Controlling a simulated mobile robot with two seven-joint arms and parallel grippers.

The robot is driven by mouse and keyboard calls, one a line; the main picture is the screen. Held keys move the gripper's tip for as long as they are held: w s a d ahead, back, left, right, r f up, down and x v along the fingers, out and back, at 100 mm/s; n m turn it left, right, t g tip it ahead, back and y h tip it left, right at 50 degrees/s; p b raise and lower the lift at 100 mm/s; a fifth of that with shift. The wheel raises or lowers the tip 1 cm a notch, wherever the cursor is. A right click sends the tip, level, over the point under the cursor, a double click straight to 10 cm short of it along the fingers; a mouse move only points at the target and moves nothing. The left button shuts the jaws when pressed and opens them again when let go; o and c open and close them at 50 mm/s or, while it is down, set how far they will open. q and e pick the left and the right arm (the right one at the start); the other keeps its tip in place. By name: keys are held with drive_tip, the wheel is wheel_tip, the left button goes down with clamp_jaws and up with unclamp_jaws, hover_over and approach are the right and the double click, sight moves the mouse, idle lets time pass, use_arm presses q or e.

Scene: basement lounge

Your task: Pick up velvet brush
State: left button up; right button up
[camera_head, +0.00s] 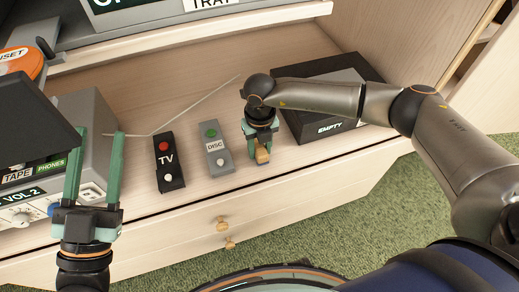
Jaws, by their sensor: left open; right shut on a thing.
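My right gripper (259,143) points down over the wooden cabinet top, to the right of the disc remote. It is shut on a small tan wooden piece that looks like the velvet brush (262,156). Most of the brush is hidden by the fingers, and I cannot tell whether it still touches the surface. My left gripper (96,136) is open and empty at the left, its two green fingers apart in front of a grey device.
A black TV remote (168,163) and a grey disc remote (217,158) lie between the grippers. A black box marked EMPTY (328,124) stands right of my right gripper. The grey device (97,112) is at left.

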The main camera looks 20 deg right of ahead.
sight(260, 149)
clamp_jaws()
drive_tip(key=shift+r, duration=0.1)
drive_tip(key=shift+r, duration=0.4)
drive_tip(key=r, duration=0.2)
drive_tip(key=r+p, duration=0.1)
drive_tip(key=shift+s, duration=0.25)
use_arm(q)
wheel_tip(260, 149, down, 22)
drive_tip(key=a+n+g+y+p, duration=0.1)
drive_tip(key=n+g+y+p, duration=0.2)
drive_tip(key=g, duration=0.6)
drive_tip(key=n+y, duration=0.2)
drive_tip(key=y, duration=0.1)
drive_tip(key=shift+f, duration=0.2)
use_arm(e)
drive_tip(key=s+a+r, duration=0.2)
drive_tip(key=s+r, duration=0.2)
drive_tip(key=s, duration=0.2)
drive_tip(key=s+a+r, duration=0.2)
drive_tip(key=s+r, duration=0.3)
drive_tip(key=s, duration=0.1)
drive_tip(key=shift+s+a, duration=0.3)
drive_tip(key=shift+s, duration=0.05)
use_arm(q)
drive_tip(key=shift+s+a, duration=0.1)
